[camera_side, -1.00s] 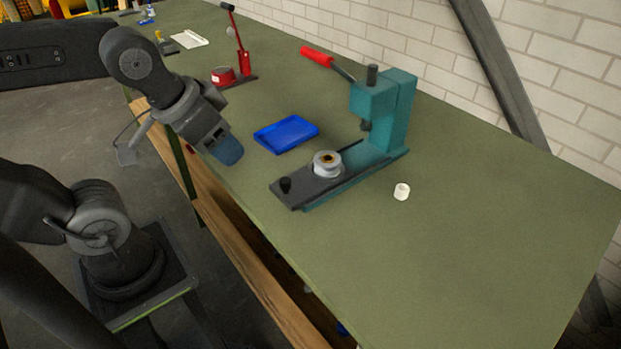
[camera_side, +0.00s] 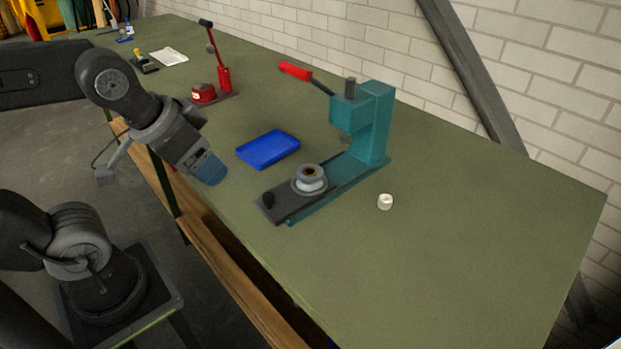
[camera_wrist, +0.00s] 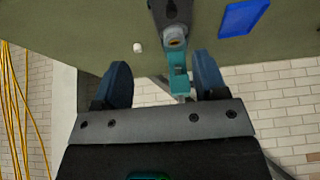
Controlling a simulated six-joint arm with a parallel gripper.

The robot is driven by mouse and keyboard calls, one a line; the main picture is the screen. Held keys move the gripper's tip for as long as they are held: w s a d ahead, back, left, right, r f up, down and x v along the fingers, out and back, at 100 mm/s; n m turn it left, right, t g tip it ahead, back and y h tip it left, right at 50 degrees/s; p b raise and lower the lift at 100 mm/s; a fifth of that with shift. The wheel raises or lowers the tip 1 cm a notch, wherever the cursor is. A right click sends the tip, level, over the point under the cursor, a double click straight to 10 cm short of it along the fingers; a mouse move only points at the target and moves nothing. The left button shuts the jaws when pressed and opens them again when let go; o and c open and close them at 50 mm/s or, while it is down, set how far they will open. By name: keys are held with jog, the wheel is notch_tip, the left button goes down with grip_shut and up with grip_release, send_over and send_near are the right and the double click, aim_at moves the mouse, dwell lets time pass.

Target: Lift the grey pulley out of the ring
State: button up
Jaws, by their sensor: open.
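The grey pulley (camera_side: 310,172) has a brownish centre. It sits upright in a pale ring (camera_side: 309,187) on the dark base plate of a teal press (camera_side: 372,130). In the wrist view the pulley (camera_wrist: 175,41) is small and far off, near the top middle. My gripper (camera_side: 212,180) has blue fingers and hangs to the left of the press, beside the bench's front edge. In the wrist view my gripper (camera_wrist: 161,62) has its two fingers spread, with nothing held between them. It is well apart from the pulley.
A blue tray (camera_side: 268,149) lies between my gripper and the press. A white cylinder (camera_side: 385,202) stands right of the press. A red tool (camera_side: 223,80) stands behind. The bench's right side is clear.

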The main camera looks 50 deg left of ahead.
jog(key=shift+o, duration=0.9)
jog(key=n+g, duration=0.6)
jog(key=n, duration=1.2)
send_over(310, 171)
notch_tip(310, 171, down, 5)
jog(key=shift+f, duration=2.8)
jog(key=shift+f, duration=2.85)
jog(key=shift+r, duration=0.1)
jog(key=shift+c, duration=0.3)
